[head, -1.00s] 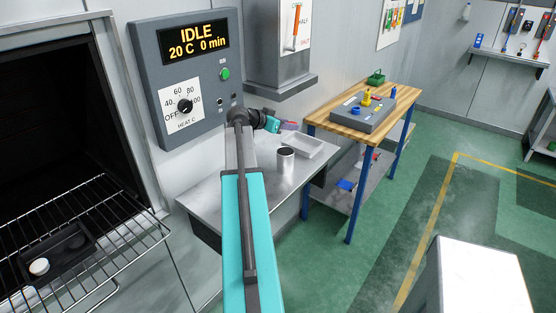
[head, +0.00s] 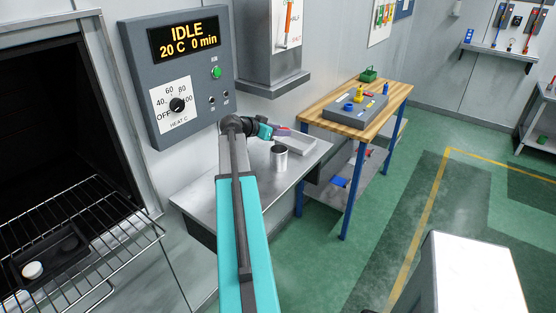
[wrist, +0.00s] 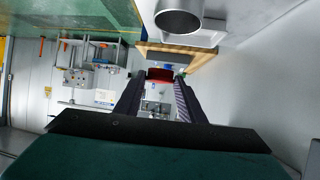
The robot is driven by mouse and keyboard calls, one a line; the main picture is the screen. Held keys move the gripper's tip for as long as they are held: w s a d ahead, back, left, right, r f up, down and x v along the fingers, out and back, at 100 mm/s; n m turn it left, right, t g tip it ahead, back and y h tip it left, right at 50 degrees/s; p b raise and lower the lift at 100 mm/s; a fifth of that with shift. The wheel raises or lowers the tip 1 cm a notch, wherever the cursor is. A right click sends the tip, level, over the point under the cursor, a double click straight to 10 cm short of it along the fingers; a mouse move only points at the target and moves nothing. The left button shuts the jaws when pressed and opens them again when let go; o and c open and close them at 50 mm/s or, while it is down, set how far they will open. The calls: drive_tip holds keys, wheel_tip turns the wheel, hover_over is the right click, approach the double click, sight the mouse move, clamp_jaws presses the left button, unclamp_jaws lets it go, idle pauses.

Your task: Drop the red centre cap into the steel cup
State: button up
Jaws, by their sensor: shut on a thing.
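The red centre cap (wrist: 160,73) shows between my fingertips in the wrist view. My gripper (wrist: 160,82) is shut on it. In the head view my gripper (head: 279,131) is over the steel bench, at the back wall side, and the cap is too small there to make out clearly. The steel cup (head: 279,158) stands upright on the bench, just below my gripper in the picture. Its open round mouth also shows at the top of the wrist view (wrist: 180,22). The cap is outside the cup.
A pale shallow tray (head: 299,145) lies on the steel bench (head: 214,196) behind the cup. A control panel (head: 180,75) and a grey wall box (head: 268,45) are close by. A wooden-topped table (head: 329,124) stands to the right. An open oven with a wire rack (head: 95,250) is at left.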

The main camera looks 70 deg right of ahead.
drive_tip(key=shift+f, duration=1.15)
drive_tip(key=o, duration=1.1)
drive_tip(key=b+v, duration=0.4)
drive_tip(key=v, duration=0.9)
drive_tip(key=shift+a+b, duration=0.3)
drive_tip(key=shift+a, duration=0.1)
